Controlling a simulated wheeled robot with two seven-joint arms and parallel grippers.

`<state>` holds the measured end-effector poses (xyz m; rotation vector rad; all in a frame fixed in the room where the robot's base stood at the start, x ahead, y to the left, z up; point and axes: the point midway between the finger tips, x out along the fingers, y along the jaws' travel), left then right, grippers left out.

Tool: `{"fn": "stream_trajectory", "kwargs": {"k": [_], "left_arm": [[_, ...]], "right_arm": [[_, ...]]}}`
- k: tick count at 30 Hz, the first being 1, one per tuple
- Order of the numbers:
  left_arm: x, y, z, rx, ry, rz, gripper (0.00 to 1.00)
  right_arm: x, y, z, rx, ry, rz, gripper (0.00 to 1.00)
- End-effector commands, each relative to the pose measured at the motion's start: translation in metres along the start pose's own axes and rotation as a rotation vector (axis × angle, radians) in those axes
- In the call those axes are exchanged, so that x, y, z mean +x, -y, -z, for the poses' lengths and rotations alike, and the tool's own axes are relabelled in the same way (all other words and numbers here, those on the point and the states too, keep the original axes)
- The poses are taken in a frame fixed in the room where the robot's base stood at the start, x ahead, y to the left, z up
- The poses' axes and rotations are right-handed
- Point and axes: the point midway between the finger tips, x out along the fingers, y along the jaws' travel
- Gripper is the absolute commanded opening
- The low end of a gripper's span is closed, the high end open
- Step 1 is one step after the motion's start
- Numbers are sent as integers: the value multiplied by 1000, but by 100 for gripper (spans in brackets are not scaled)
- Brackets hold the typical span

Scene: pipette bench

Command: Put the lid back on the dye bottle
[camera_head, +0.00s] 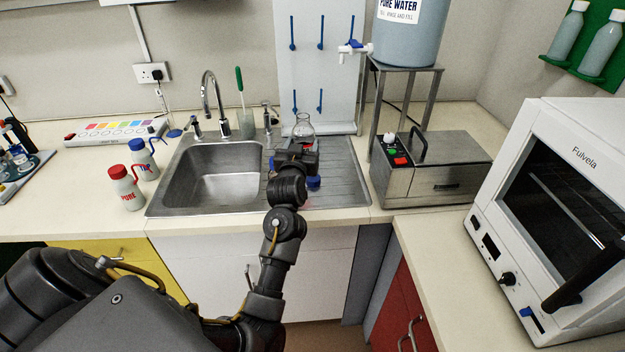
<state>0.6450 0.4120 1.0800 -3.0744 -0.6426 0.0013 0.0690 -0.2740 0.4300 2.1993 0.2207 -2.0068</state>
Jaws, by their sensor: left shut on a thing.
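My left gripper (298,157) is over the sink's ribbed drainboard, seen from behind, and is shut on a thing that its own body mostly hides. A clear glass flask (303,127) with a narrow neck stands just beyond it, with some red low down. A small blue cap-like thing (313,183) shows just right of my wrist. I cannot tell whether it is the lid or the top of a bottle. A bit of blue also shows at the gripper's left side. No dye bottle can be clearly made out. My right gripper is not in view.
The sink basin (212,172) lies left of the gripper, with a tap (212,100) behind. Red-capped (125,188) and blue-capped (143,160) wash bottles stand further left. A steel bath (432,170) and a white oven (550,210) stand right. The drainboard's right side is clear.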

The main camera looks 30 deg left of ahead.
Motion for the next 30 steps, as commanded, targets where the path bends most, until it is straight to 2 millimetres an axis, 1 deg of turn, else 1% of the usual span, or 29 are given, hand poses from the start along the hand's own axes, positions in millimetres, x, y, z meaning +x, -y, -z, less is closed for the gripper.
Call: {"fn": "stream_trajectory", "kwargs": {"k": [1,2,5,8,11,14,15,17,18,21,24,27,30], "left_arm": [[-1,0,1,0,-2,-1,23],[-2,-1,1,0,-2,-3,23],[-9,-6,0,1,-2,-17,23],[-24,-16,-2,2,-2,-46,23],[-47,-30,-5,2,-1,-90,23],[-78,-48,-7,2,-1,-148,23],[-92,-56,-8,1,-1,-174,23],[-114,-66,-9,0,-1,-214,23],[-129,-74,-9,0,0,-241,23],[-165,-89,-8,0,0,-304,23],[-193,-99,-6,-2,-1,-352,23],[-213,-105,-4,-2,-1,-385,23],[-224,-108,-2,-2,-2,-404,23]], "right_arm": [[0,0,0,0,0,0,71],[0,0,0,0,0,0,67],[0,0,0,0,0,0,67],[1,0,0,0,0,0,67],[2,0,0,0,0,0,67],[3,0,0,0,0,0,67],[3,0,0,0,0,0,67],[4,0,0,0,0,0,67],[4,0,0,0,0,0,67],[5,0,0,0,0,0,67],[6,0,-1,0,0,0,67],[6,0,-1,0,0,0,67],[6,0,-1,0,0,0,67]]}}
